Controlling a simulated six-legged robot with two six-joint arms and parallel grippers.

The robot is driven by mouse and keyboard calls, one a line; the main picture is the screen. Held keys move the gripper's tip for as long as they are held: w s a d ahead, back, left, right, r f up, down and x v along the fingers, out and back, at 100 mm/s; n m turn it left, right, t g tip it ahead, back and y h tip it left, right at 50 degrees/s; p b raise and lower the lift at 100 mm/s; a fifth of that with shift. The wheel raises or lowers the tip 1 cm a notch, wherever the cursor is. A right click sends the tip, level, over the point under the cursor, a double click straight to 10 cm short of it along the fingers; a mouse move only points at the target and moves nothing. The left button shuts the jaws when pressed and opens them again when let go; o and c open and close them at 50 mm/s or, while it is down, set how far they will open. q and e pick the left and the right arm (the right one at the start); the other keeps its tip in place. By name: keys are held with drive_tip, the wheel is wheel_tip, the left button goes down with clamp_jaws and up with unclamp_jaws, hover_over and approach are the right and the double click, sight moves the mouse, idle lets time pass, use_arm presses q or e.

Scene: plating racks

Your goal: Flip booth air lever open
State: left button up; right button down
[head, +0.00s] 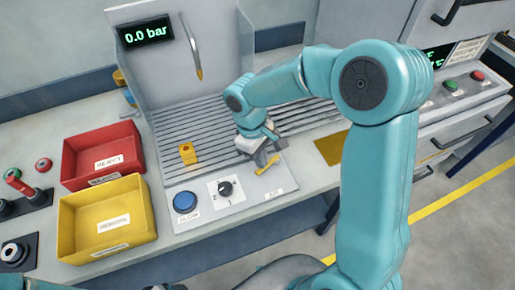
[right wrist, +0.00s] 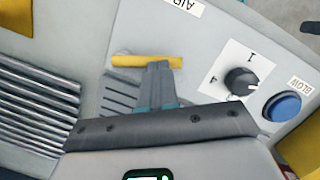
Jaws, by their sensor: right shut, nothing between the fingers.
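The booth air lever (head: 267,165) is a yellow bar on the sloped front panel of the booth, near its right end. In the right wrist view the lever (right wrist: 122,61) lies across the picture, below the AIR label (right wrist: 185,5). My right gripper (head: 264,151) is shut and empty, just at the lever. In the right wrist view its closed fingertips (right wrist: 158,66) overlap the lever's right half; I cannot tell whether they touch it. The display (head: 146,33) reads 0.0 bar. My left gripper is not in view.
A black rotary knob (head: 225,188) and a blue BLOW button (head: 185,202) are left of the lever on the same panel. A yellow block (head: 188,153) sits on the slatted booth floor. Red (head: 135,139) and yellow (head: 150,206) bins stand at left. A yellow nozzle (head: 198,73) hangs above.

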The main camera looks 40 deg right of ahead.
drive_tip(key=shift+s+d+n+h+b, duration=0.15)
drive_tip(key=shift+s+n, duration=0.2)
drive_tip(key=shift+n, duration=0.4)
drive_tip(key=shift+s+a+n+h+b, duration=0.1)
drive_tip(key=shift+s+n, duration=0.3)
drive_tip(key=shift+n, duration=0.4)
drive_tip(key=shift+s+d+n+h+b, duration=0.15)
drive_tip(key=shift+s+n, duration=0.2)
drive_tip(key=shift+n, duration=0.4)
drive_tip(key=shift+s+d+n+t, duration=0.1)
drive_tip(key=shift+s+n+t, duration=0.15)
drive_tip(key=shift+n, duration=0.5)
drive_tip(key=shift+s+d+n+t, duration=0.15)
drive_tip(key=shift+s+n, duration=0.2)
drive_tip(key=shift+n, duration=0.4)
drive_tip(key=shift+s+d+n, duration=0.2)
drive_tip(key=shift+s+n, duration=0.05)
drive_tip(key=shift+n, duration=0.45)
drive_tip(key=shift+s+d+n, duration=0.2)
drive_tip(key=shift+n, duration=0.5)
drive_tip(key=shift+w+d, duration=0.5)
drive_tip(key=shift+w, duration=0.15)
drive_tip(key=shift+t, duration=0.3)
